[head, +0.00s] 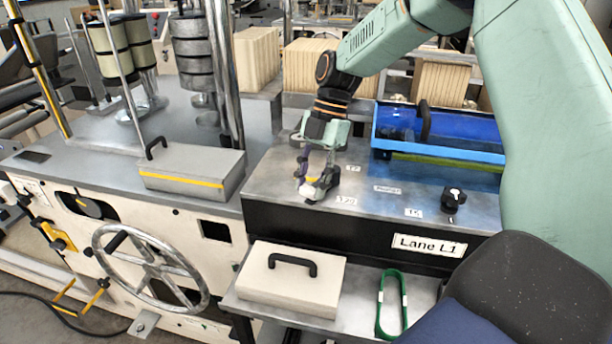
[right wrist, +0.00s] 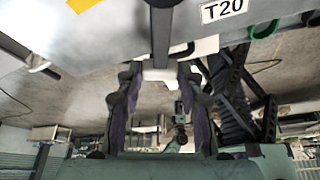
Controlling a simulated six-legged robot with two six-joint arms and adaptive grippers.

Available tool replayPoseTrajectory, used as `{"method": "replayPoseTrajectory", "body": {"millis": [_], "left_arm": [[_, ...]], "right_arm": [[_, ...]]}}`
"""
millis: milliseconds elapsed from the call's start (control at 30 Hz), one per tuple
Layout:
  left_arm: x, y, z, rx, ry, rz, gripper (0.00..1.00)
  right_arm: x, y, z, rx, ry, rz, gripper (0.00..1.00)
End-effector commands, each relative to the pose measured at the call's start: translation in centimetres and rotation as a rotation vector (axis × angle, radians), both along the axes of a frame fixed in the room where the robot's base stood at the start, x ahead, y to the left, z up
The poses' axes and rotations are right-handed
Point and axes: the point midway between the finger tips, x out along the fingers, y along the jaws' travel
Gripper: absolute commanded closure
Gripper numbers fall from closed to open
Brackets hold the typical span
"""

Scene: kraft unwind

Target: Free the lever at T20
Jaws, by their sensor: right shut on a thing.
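The T20 label (right wrist: 222,10) lies beside a dark lever (right wrist: 162,38) with a pale end in the right wrist view. In the head view the same label (head: 345,201) is on the grey top of the lane unit, and the lever's pale end (head: 306,189) shows just left of it. My right gripper (head: 315,185) reaches down onto the lever, and its fingers partly hide it. In the right wrist view its two fingers (right wrist: 159,76) stand either side of the pale end, shut on it. My left gripper is not in view.
A black knob (head: 453,199) is to the right. A grey box with a handle (head: 192,172) sits left, and a pale handled block (head: 290,285) and green loop (head: 392,303) lie on the lower shelf.

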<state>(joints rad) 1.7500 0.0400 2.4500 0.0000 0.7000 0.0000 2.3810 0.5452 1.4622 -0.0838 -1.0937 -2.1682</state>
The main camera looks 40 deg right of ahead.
Motion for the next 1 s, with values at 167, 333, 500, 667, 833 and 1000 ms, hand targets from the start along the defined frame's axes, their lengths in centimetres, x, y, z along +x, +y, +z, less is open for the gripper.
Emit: {"method": "replayPoseTrajectory", "body": {"millis": [167, 333, 500, 667, 833, 1000], "left_arm": [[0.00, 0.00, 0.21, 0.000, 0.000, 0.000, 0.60], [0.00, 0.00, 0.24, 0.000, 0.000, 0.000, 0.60], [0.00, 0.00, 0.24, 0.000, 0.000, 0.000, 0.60], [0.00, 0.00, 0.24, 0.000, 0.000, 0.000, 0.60], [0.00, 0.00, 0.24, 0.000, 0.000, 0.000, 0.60], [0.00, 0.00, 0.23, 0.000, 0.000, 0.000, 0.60]], "right_arm": [[-0.07, -0.34, 0.34, -0.005, -0.010, 0.046, 1.00], [-0.16, -0.41, 0.36, -0.006, -0.011, 0.063, 1.00], [-0.14, -0.41, 0.38, -0.005, -0.012, 0.066, 1.00], [-0.12, -0.41, 0.39, -0.006, -0.013, 0.066, 1.00], [-0.16, -0.37, 0.35, -0.005, -0.013, 0.065, 0.52], [-0.29, -0.29, 0.21, -0.003, -0.008, 0.065, 0.40]]}}
